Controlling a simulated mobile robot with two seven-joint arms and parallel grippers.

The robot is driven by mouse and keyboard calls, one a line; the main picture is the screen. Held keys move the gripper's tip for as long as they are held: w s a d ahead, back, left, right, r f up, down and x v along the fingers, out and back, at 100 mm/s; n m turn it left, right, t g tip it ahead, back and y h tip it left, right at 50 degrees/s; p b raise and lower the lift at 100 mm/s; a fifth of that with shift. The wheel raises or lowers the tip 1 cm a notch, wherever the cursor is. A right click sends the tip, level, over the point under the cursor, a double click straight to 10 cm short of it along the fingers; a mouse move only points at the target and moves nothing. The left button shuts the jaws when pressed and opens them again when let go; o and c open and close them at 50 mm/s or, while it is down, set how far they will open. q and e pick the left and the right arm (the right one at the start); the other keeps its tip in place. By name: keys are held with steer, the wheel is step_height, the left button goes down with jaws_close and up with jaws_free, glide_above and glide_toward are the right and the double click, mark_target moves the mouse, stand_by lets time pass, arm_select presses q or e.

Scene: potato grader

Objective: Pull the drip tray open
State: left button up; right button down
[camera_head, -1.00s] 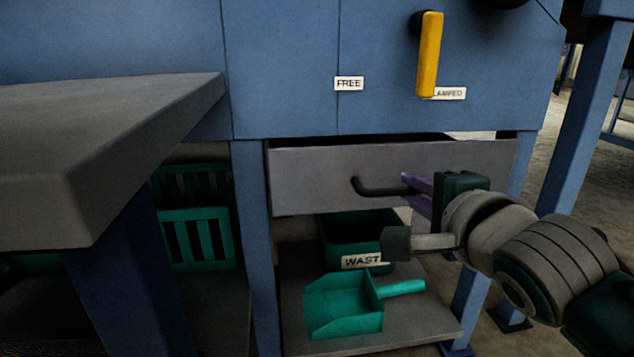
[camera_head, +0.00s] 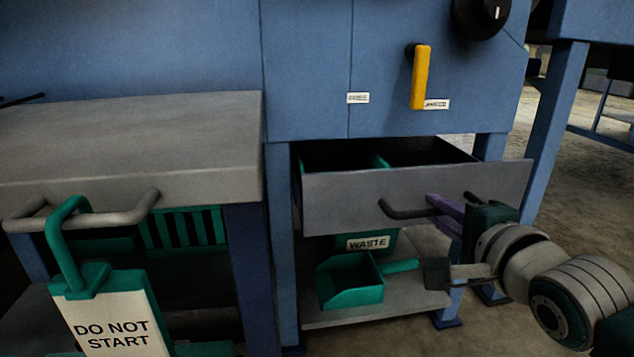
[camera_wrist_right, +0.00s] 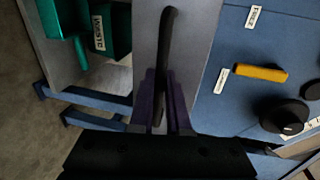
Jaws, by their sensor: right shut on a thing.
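The drip tray (camera_head: 345,202) is a grey-fronted drawer under the blue machine body, and it stands partly out with its dark inside showing. Its black bar handle (camera_head: 395,212) is on the front face. My right gripper (camera_head: 437,206) has its purple fingers shut on the right part of that handle. In the right wrist view the handle (camera_wrist_right: 168,50) runs down between the two purple fingers (camera_wrist_right: 162,100). The tray front also shows there as a grey panel (camera_wrist_right: 193,35). My left gripper does not show.
A green scoop (camera_head: 350,282) and a green bin with a WASTE label (camera_head: 367,243) are on the shelf below the tray. A yellow lever (camera_head: 420,78) hangs above. A grey table (camera_head: 130,140) stands left, with a DO NOT START sign (camera_head: 110,325) hanging from its rail.

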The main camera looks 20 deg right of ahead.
arm_select(q)
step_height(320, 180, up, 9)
steer(key=p, duration=0.7)
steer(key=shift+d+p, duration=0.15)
steer(key=shift+p, duration=0.15)
arm_select(e)
steer(key=f+v, duration=0.3)
steer(key=v, duration=1.1)
steer(key=shift+s, duration=0.7)
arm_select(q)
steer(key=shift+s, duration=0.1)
arm_select(e)
steer(key=shift+a+r, duration=0.1)
steer(key=shift+r, duration=0.05)
steer(key=c, duration=0.9)
jaws_free()
arm_select(q)
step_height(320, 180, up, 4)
steer(key=p, duration=0.3)
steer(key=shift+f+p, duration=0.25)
steer(key=shift+p, duration=0.05)
arm_select(e)
steer(key=v, duration=1)
